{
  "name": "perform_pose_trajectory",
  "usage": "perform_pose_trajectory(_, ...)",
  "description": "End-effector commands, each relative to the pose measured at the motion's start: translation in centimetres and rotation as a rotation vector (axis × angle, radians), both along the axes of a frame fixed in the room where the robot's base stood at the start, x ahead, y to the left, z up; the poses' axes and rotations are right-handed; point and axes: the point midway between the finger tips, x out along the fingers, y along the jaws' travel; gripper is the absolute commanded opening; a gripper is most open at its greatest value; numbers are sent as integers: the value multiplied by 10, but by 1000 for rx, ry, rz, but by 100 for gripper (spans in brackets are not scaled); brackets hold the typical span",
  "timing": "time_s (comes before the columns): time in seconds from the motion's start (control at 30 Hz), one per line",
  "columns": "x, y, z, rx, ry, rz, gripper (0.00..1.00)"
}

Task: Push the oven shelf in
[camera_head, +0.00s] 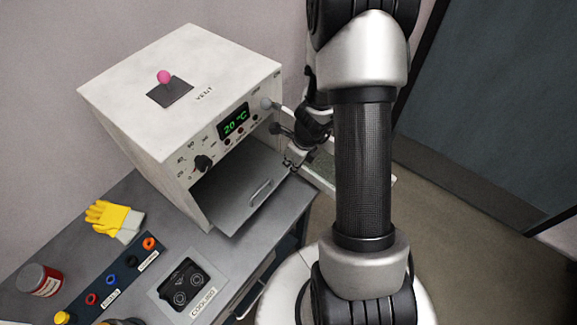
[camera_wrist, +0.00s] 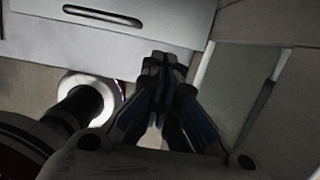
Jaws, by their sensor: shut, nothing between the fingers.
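The oven (camera_head: 150,80) is a white box with a green display reading 20 °C. Its shelf (camera_head: 235,195) is a flat grey plate sticking out of the open front, with a slot-like handle (camera_head: 262,192) near its outer edge. In the wrist view, the shelf (camera_wrist: 100,42) and its slot show at the upper left. My gripper (camera_head: 289,163) is at the right end of the shelf's front in the head view. Its fingers are together and empty in the wrist view (camera_wrist: 165,60), with the tips close to the shelf's edge. I cannot tell whether they touch it.
The open oven door (camera_head: 325,165) stands to the right, partly hidden by my arm; it shows in the wrist view (camera_wrist: 235,85). The grey bench (camera_head: 60,260) holds yellow gloves (camera_head: 112,218), a red jar (camera_head: 40,281), a cooling plate (camera_head: 185,285) and a strip with coloured rings (camera_head: 110,278).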

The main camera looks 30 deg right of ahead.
Motion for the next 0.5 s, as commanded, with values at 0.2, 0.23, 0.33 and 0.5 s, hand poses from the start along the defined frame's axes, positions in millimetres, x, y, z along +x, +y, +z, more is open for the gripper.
perform_pose_trajectory(0.2,-47,-36,-7,0,2,-7,0)
perform_pose_trajectory(0.23,-49,-38,-8,1,3,-7,0)
perform_pose_trajectory(0.33,-50,-37,-13,1,5,-1,0)
perform_pose_trajectory(0.5,-44,-34,-40,2,6,0,0)
